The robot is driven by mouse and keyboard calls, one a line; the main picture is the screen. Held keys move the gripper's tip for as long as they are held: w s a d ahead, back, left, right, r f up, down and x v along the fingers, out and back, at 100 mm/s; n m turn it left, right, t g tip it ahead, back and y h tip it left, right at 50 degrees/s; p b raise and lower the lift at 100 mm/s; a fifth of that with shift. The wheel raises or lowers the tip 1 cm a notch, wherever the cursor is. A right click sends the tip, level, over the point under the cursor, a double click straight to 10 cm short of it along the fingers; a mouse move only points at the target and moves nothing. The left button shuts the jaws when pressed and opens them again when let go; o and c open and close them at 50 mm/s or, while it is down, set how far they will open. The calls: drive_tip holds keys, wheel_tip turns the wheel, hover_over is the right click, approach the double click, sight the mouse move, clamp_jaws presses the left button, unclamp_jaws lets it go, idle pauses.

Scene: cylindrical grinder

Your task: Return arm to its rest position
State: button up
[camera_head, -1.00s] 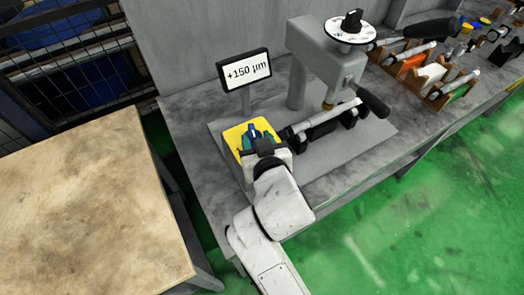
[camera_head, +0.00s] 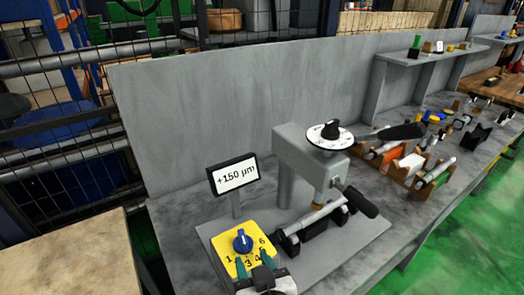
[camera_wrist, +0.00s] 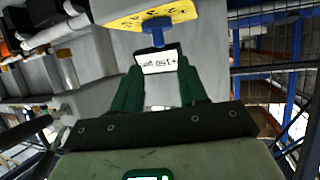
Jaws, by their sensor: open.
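My gripper (camera_head: 254,262) is at the bottom of the head view, its two green fingers parted and nothing between them. It also shows in the wrist view (camera_wrist: 160,78). A blue knob (camera_head: 242,240) on a yellow numbered plate (camera_head: 229,247) stands just beyond the fingertips. The knob looks apart from the fingers. In the wrist view, the blue knob (camera_wrist: 156,26) and yellow plate (camera_wrist: 130,20) are at the top, beyond the fingertips. Most of my arm is out of the head view.
A "+150 µm" display (camera_head: 234,177) stands behind the plate. The grinder head (camera_head: 307,160), with a dial and black handle, stands right of it above a held cylinder (camera_head: 322,213). Several racked workpieces are farther right. A beige table (camera_head: 75,262) is at left, green floor at right.

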drive_tip(key=s+d+f+m+g+h, duration=0.1)
drive_tip(key=s+d+f+g+h, duration=0.2)
drive_tip(key=d, duration=0.4)
drive_tip(key=s+d+f+m+g, duration=0.1)
drive_tip(key=s+d+f, duration=0.2)
drive_tip(key=d+f, duration=0.3)
drive_tip(key=s+d+f+m+g+h, duration=0.1)
drive_tip(key=s+d+f+g+h, duration=0.2)
drive_tip(key=d, duration=0.4)
drive_tip(key=s+d+f+g, duration=0.2)
drive_tip(key=s+d, duration=0.3)
drive_tip(key=s, duration=0.3)
drive_tip(key=s+d+f+m+g+y, duration=0.1)
drive_tip(key=s+d+f, duration=0.3)
drive_tip(key=s, duration=0.4)
drive_tip(key=shift+d+f+g, duration=0.3)
drive_tip(key=shift+d+g, duration=0.2)
drive_tip(key=shift+g, duration=0.3)
